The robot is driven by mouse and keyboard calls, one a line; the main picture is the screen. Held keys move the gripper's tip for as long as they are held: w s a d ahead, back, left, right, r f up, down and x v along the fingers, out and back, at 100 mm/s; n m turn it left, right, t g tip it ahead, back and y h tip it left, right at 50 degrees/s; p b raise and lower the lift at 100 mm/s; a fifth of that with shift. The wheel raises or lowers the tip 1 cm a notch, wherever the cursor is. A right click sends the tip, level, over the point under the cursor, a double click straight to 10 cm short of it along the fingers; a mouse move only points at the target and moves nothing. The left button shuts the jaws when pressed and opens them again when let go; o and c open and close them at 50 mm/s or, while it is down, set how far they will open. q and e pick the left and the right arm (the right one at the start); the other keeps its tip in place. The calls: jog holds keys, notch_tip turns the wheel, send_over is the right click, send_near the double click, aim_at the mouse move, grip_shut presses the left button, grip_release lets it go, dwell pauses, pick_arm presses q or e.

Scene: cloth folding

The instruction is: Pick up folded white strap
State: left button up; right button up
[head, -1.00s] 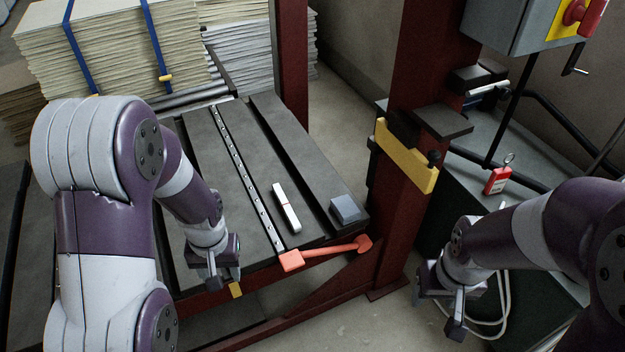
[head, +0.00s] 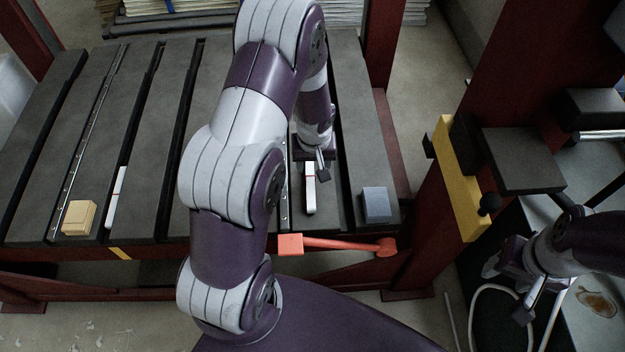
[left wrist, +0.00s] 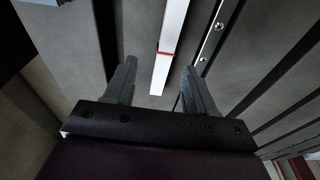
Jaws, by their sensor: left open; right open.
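A folded white strap (head: 310,198) with a thin band lies lengthwise on the dark slotted table, right of my left arm in the head view. My left gripper (head: 321,166) is open over the strap's far end, pointing down. In the left wrist view the white strap (left wrist: 172,30), with a red band, shows between and beyond the open fingers (left wrist: 160,75). I cannot tell the height left above it. A second, similar white strap (head: 116,200) lies further left. My right gripper (head: 513,290) is open and empty, off the table at the right.
A grey block (head: 376,205) sits right of the strap, and a tan block (head: 79,218) at the far left. An orange-red handle (head: 335,244) runs along the table's front edge. A red post with a yellow bracket (head: 458,180) stands at the right.

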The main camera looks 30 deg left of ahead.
aim_at(310, 175)
pick_arm(q)
jog(key=f+b, duration=0.1)
jog(key=f, duration=0.1)
jog(key=f+b, duration=0.1)
jog(key=a+f+b, duration=0.1)
jog(key=f, duration=0.1)
jog(key=shift+f, duration=0.3)
jog(key=shift+r, duration=0.15)
jog(key=shift+c, duration=0.3)
grip_shut()
